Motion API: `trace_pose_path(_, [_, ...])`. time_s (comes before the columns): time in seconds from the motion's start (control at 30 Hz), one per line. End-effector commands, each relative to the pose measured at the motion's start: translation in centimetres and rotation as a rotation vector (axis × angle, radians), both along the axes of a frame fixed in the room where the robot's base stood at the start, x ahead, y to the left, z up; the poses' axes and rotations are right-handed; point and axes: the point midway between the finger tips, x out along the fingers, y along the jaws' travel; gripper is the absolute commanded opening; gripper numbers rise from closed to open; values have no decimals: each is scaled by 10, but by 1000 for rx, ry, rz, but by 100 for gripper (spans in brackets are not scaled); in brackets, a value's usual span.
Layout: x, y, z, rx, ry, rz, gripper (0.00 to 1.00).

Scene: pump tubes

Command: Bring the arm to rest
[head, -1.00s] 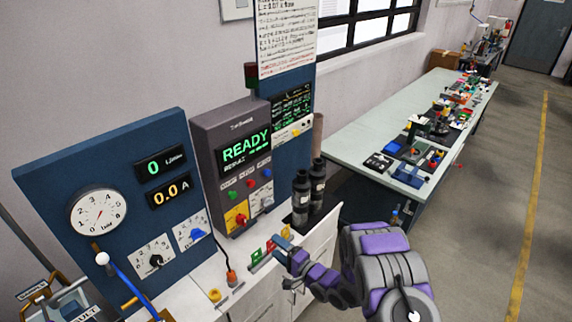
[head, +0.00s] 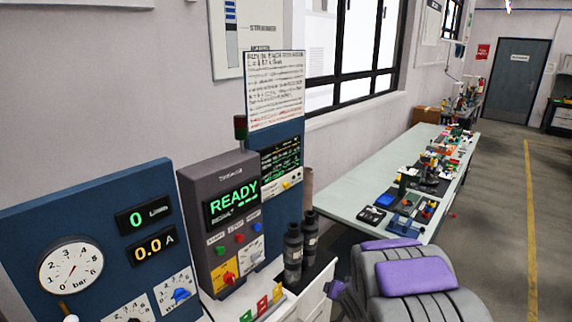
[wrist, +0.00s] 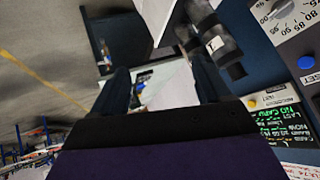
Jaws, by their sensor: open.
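My gripper (wrist: 162,82) shows in the wrist view with its two dark fingers spread apart and nothing between them. In the head view my grey and purple arm (head: 415,280) is folded at the bottom right, in front of the bench. Two black cylinders (head: 293,250) stand upright on the bench beside the tester (head: 222,215), whose screen reads READY. A black cylinder (wrist: 212,42) also lies close to the fingers in the wrist picture.
A blue panel (head: 95,235) with a dial gauge and knobs stands at the left. Red, yellow and green pieces (head: 262,308) sit at the bench front. A long table (head: 345,190) with several small parts runs back. The floor (head: 500,240) at right is clear.

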Motion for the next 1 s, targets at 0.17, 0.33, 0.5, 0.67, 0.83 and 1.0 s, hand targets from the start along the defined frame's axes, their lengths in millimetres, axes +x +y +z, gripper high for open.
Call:
trace_pose_path(0.17, [-52, -27, 26, -136, 121, -36, 77])
trace_pose_path(0.33, [-116, -41, 43, -218, 273, -42, 77])
trace_pose_path(0.5, [-191, -41, 55, -253, 438, -8, 77])
trace_pose_path(0.67, [-266, -30, 64, -251, 592, 62, 77])
trace_pose_path(0.83, [-348, -10, 69, -217, 748, 181, 77])
trace_pose_path(1.0, [-411, 9, 73, -179, 855, 299, 77])
